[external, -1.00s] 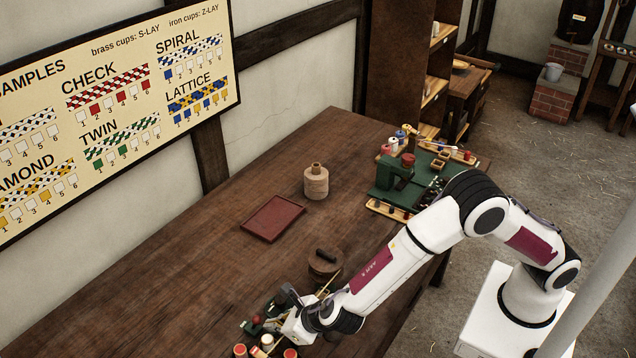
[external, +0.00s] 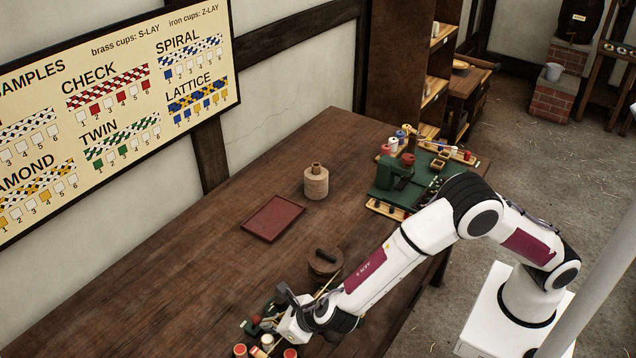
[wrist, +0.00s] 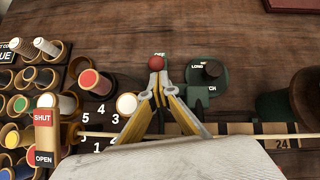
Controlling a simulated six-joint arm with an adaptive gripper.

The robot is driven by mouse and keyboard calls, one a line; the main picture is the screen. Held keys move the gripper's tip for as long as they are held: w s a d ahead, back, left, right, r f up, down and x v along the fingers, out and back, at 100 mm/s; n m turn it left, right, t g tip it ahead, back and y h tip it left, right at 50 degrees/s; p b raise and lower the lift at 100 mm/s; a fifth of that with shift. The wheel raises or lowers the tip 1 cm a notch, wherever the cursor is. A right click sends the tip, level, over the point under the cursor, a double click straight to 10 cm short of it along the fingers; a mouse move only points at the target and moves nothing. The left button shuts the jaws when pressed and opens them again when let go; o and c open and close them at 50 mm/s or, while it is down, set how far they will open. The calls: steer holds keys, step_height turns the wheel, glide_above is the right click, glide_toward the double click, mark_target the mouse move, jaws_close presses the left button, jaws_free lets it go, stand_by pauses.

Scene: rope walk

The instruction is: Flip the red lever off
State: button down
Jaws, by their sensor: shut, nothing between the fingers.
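The red lever's round knob (wrist: 156,62) shows in the wrist view, just beyond my fingertips, with a partly hidden white label behind it. Its shaft is hidden by my fingers. My gripper (wrist: 156,82) is shut and empty, its tips very close to the knob; I cannot tell whether they touch it. In the external view my gripper (external: 282,294) is low over the near end of the bench, and a small red knob (external: 256,320) shows just left of it.
A green block with a dark knob (wrist: 212,70) stands right of the lever. Several coloured bobbins in cups (wrist: 92,80) and a red SHUT plate (wrist: 44,118) are on the left. A thin pale rod (wrist: 262,136) crosses near my fingers. A red tray (external: 272,218) lies farther along the bench.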

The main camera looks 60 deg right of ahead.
steer(key=shift+w+r, duration=0.15)
steer(key=shift+w, duration=0.05)
steer(key=shift+w+r, duration=0.6)
steer(key=shift+w, duration=0.35)
steer(key=shift+w+r, duration=0.2)
steer(key=shift+w, duration=0.55)
steer(key=shift+w+r, duration=0.15)
steer(key=shift+w, duration=0.55)
steer(key=shift+r, duration=0.1)
step_height(320, 180, up, 10)
steer(key=s, duration=0.1)
steer(key=shift+d, duration=0.25)
